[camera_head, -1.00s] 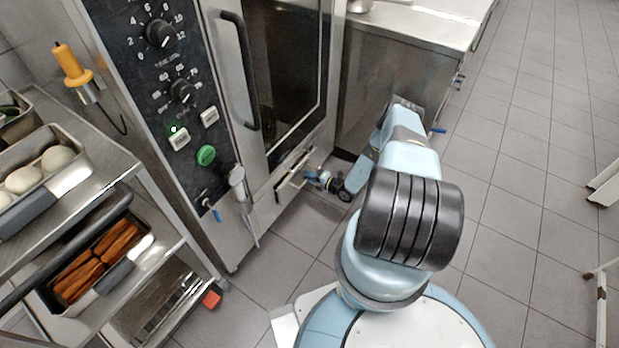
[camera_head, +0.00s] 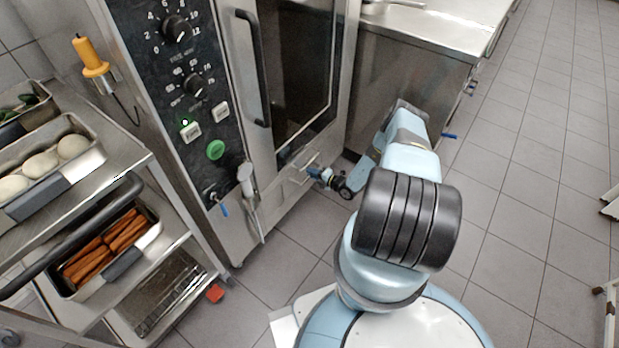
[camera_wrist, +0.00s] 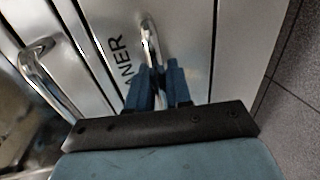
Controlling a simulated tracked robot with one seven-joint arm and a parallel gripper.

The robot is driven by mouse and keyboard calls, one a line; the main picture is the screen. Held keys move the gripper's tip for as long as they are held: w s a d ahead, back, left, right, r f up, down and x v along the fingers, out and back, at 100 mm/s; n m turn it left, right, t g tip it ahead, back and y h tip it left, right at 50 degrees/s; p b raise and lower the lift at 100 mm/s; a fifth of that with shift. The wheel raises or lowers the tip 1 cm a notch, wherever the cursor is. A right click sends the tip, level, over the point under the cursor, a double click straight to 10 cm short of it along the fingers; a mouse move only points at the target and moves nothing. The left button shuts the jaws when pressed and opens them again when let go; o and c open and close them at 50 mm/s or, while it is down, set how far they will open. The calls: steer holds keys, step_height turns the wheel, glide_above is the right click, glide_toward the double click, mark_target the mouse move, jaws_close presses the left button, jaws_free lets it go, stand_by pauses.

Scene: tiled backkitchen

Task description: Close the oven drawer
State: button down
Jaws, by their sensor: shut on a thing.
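The tall steel oven (camera_head: 285,212) stands left of my arm, with its drawer low on the front, under the glass door. The drawer front looks about level with the oven face in the head view; any small gap is too small to tell. My gripper (camera_head: 313,173) is at the drawer, low by the floor. In the wrist view my blue fingers (camera_wrist: 160,75) are shut on the shiny drawer handle (camera_wrist: 150,40), beside dark letters on the steel. The fingers hide the handle's near end.
A spray hose (camera_head: 247,185) hangs on the oven front. A steel counter (camera_head: 410,75) stands behind my arm.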

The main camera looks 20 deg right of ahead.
steer(key=shift+w+f, duration=0.1)
steer(key=shift+w, duration=0.05)
steer(key=shift+a, duration=0.1)
steer(key=c, duration=1.2)
jaws_free()
steer(key=shift+c, duration=0.2)
steer(key=v, duration=1.3)
steer(key=shift+s+d, duration=0.25)
